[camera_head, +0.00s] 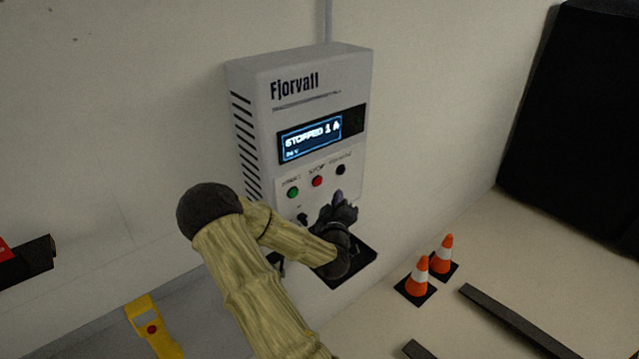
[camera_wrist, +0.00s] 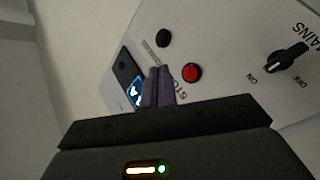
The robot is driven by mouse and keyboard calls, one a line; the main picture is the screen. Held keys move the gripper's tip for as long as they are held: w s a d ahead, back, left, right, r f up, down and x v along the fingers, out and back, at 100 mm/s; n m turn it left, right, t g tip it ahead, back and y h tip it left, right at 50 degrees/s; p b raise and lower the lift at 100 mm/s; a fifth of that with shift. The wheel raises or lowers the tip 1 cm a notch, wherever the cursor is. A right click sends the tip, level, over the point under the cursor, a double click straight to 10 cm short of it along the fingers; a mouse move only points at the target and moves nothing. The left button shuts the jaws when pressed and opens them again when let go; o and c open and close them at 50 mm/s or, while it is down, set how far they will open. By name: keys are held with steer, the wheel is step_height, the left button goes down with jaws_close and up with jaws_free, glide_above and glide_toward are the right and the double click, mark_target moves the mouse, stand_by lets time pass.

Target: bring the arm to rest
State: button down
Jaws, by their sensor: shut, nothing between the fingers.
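My gripper (camera_head: 340,200) is in front of the lower part of a grey wall-mounted control box (camera_head: 290,80) marked "Fjorvall". In the wrist view its purple fingers (camera_wrist: 158,88) are together with nothing between them, in front of the box's face near the red stop button (camera_wrist: 192,72). I cannot tell whether the fingertips touch the box. My arm reaches up from the bottom of the head view and bends toward the box. The lit display (camera_head: 311,135) reads "STOPPED 1 A". A green button (camera_head: 293,192) and a black button (camera_head: 340,169) flank the red one.
A mains switch (camera_wrist: 287,58) with ON and OFF marks is on the box. Two orange-white cones (camera_head: 419,272) stand on the floor at right. A yellow object (camera_head: 150,322) is at lower left. A large black object (camera_head: 575,125) stands at far right.

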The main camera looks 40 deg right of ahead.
stand_by(0.3)
steer(key=s+a+f+m+g+y+b, duration=0.1)
steer(key=s+a+f+m+g+y, duration=0.2)
steer(key=a, duration=0.4)
steer(key=s+a+f+m+g+y, duration=0.1)
steer(key=a+f+m+g+y, duration=0.1)
steer(key=a+f+g+y, duration=0.35)
steer(key=s+a+r+n+g+y, duration=0.1)
steer(key=s+a+r+y, duration=0.1)
steer(key=s+a, duration=0.5)
steer(key=s+a+r+n+g+y+b, duration=0.1)
steer(key=s+a+r+n+g+y, duration=0.1)
steer(key=s+a, duration=0.5)
steer(key=a, duration=0.6)
steer(key=shift+r+b, duration=0.25)
steer(key=shift+b, duration=0.05)
